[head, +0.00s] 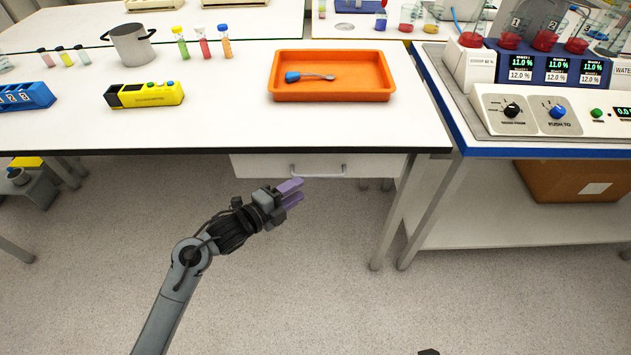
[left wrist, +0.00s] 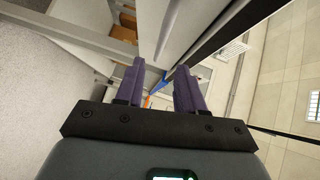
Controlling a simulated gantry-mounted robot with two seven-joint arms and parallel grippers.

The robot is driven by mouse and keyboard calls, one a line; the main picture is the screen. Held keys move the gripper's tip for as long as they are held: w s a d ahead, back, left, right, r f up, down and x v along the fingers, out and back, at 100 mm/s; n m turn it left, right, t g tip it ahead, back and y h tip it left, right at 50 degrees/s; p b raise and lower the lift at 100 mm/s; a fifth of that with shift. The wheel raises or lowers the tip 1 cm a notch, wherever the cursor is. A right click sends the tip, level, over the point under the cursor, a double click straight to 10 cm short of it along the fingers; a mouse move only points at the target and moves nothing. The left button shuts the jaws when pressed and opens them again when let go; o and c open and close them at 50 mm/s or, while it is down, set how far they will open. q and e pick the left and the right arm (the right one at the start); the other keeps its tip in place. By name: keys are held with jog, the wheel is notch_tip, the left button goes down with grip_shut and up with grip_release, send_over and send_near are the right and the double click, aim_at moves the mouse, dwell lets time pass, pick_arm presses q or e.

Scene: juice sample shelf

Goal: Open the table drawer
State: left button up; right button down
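The table drawer (head: 265,166) is a white front under the black edge of the table, and it looks closed. Its grey bar handle (head: 318,173) runs along the front. My left gripper (head: 293,193) has purple fingers parted with nothing between them. In the head view it appears just below and left of the handle, not touching it as far as I can see. The left wrist view shows both fingers (left wrist: 160,90) apart, with white panels and the dark table edge beyond. My right gripper cannot be made out; only a small dark piece shows at the bottom edge of the head view.
On the white table (head: 215,125) stand an orange tray (head: 330,96) with a blue-ended spoon (head: 310,76), a yellow device (head: 145,95), and a metal pot (head: 130,44). Table legs flank the drawer's right side. The floor (head: 300,280) in front is clear.

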aim_at(317, 177)
pick_arm(q)
jog(key=b+x, duration=0.2)
jog(key=x, duration=0.4)
jog(key=shift+w+d+f, duration=0.1)
jog(key=shift+w+d, duration=0.5)
grip_shut()
